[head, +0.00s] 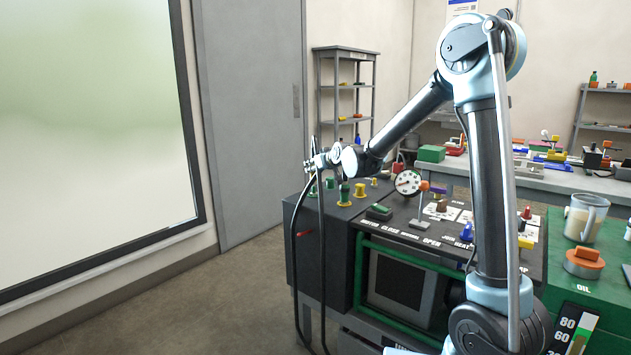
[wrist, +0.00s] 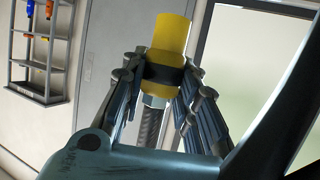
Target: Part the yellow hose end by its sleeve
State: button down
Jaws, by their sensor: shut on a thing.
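The yellow hose end (wrist: 172,35) is between the fingers of my gripper (wrist: 160,78) in the wrist view. A dark band (wrist: 164,77) runs around its lower part at the fingertips; I cannot tell if this is the sleeve. Below it are a silver nut (wrist: 153,101) and a dark ribbed hose (wrist: 148,130). In the head view my gripper (head: 317,163) is raised above the cart's left end, and a black hose (head: 296,235) hangs down from about there. The yellow end cannot be made out in the head view.
The cart's dark top (head: 330,228) bears a green fitting (head: 345,193) and a yellow fitting (head: 360,190) just below my gripper. A dial gauge (head: 408,183) stands to their right. A grey shelf (head: 346,95) stands behind. Floor at the left is clear.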

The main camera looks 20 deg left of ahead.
jog(key=shift+r, duration=0.35)
jog(key=shift+r, duration=4.4)
jog(key=shift+s+f, duration=0.1)
